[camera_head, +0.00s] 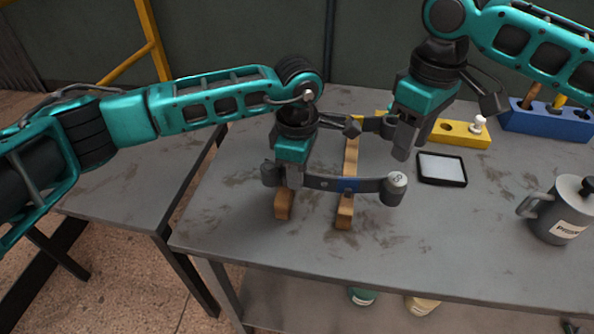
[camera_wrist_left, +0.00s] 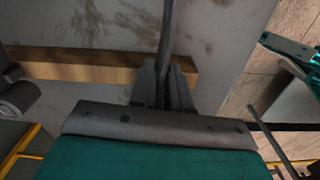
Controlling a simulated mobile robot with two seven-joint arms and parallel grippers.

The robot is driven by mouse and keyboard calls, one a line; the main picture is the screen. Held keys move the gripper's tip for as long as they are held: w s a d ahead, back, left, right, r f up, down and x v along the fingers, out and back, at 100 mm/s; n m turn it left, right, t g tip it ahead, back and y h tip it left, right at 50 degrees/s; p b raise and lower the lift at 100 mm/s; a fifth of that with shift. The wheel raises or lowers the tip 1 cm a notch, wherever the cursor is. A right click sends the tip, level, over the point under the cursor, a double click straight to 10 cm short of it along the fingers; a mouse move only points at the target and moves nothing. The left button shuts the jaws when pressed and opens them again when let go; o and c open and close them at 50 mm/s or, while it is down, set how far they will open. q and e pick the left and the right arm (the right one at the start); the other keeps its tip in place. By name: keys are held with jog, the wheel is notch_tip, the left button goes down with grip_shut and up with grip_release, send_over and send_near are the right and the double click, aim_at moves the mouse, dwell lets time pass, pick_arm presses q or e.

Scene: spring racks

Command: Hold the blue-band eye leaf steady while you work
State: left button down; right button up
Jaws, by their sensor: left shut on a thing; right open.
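The blue-band eye leaf (camera_head: 325,184) is a dark, curved bar with a blue band and rolled eyes at its ends. It lies across two wooden strips on the table. A pale round piece (camera_head: 398,179) shows at its right eye. My left gripper (camera_head: 291,179) is shut on the leaf near its left eye. In the left wrist view the leaf (camera_wrist_left: 168,38) appears edge-on as a thin dark strip between the fingers (camera_wrist_left: 165,85). My right gripper (camera_head: 404,148) is open and empty above the table, behind and right of the leaf's right end.
Wooden strips (camera_head: 345,214) support the leaf. Another dark leaf (camera_head: 371,124) lies behind. Further back are a yellow block (camera_head: 464,134) and blue rack (camera_head: 548,122). A black-framed pad (camera_head: 442,168) and grey jug (camera_head: 562,210) lie right. The front table surface is clear.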

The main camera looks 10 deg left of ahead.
pick_arm(q)
jog(key=c, duration=1.2)
grip_release()
jog(key=shift+w+r, duration=0.2)
jog(key=shift+w, duration=0.2)
jog(key=shift+o, duration=0.9)
jog(key=shift+s+f, duration=0.1)
jog(key=shift+s, duration=0.05)
notch_tip(320, 180, up, 13)
jog(key=shift+f, duration=0.1)
